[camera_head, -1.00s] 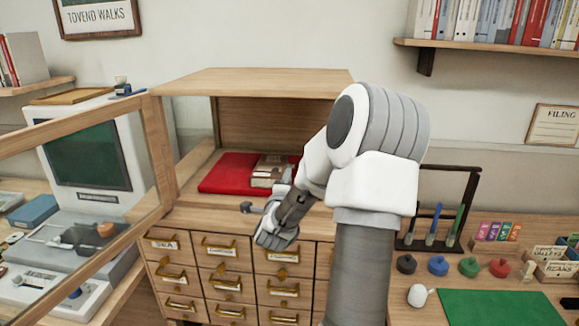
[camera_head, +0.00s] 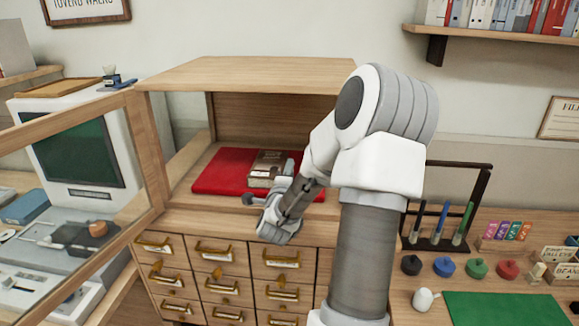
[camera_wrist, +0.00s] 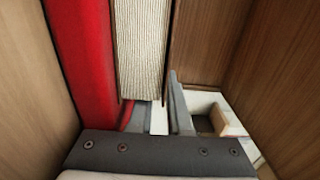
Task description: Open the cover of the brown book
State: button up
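The brown book (camera_head: 271,160) lies closed on a red cushion (camera_head: 219,174) inside an open wooden case. In the wrist view its pale page edges (camera_wrist: 140,50) face me, with the red cushion (camera_wrist: 82,45) along their left side. My gripper (camera_head: 268,184) is at the front of the case, close to the book's near right corner and hiding part of it. In the wrist view my two fingers (camera_wrist: 157,110) are apart, with nothing seen held between them. I cannot tell whether a finger touches the book.
The case's glazed door (camera_head: 75,160) stands swung out at left. Its wooden top (camera_head: 250,75) is above the book. Small drawers (camera_head: 222,252) with brass handles lie below.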

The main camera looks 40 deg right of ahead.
dwell(0.3)
grip_shut()
dwell(1.3)
